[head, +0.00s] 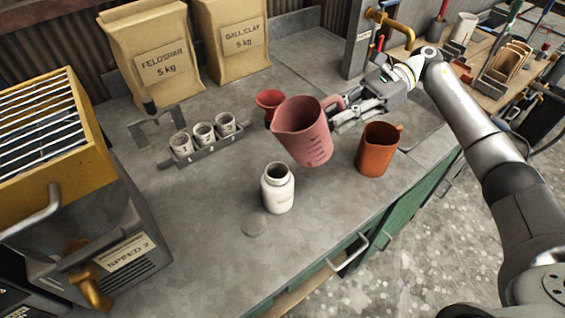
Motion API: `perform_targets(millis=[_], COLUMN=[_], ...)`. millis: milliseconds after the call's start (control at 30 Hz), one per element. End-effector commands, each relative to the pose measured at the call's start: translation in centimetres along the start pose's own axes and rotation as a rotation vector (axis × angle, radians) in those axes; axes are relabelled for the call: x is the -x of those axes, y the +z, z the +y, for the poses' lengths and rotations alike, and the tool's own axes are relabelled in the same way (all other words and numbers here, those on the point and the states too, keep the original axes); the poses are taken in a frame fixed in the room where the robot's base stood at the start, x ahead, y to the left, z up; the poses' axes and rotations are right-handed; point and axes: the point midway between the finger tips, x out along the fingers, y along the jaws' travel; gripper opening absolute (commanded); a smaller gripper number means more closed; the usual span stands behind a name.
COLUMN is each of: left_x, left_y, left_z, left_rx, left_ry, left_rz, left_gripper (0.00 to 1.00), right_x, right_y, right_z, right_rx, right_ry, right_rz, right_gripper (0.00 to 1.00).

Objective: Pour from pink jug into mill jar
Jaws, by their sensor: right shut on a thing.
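The pink jug (302,135) has scale marks on its side and is tilted a little, its spout to the left. My right gripper (342,108) is shut on its handle and appears to hold it above the bench. The mill jar (278,190) is white, upright and open at the top. It stands on the bench below and left of the jug, apart from it. The jug's contents are hidden. My left gripper is not in view.
An orange-brown jug (377,150) stands right of the pink jug. A red funnel-like cup (269,103) is behind it. A rack (208,146) holds small cups. A grey disc (254,224) lies by the jar. The mill machine (110,245) is at left, sacks (160,60) behind.

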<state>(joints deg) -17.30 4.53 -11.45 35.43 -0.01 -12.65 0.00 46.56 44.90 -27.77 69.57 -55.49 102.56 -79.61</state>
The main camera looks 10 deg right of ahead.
Motion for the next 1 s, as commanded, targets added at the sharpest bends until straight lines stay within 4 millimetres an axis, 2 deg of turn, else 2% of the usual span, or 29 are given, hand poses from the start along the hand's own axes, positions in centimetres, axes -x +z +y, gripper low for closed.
perform_targets(millis=[633, 1000], left_x=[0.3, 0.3], left_y=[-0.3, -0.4], left_z=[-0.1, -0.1], left_rx=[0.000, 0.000], left_ry=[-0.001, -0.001], left_rz=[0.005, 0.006], left_gripper=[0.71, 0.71], right_x=[0.8, 0.9], right_y=[1.2, 1.3], right_z=[0.0, 0.0], right_rx=[0.005, 0.003], right_ry=[-0.003, -0.003], right_rz=[0.091, 0.103], right_gripper=[0.00, 0.00])
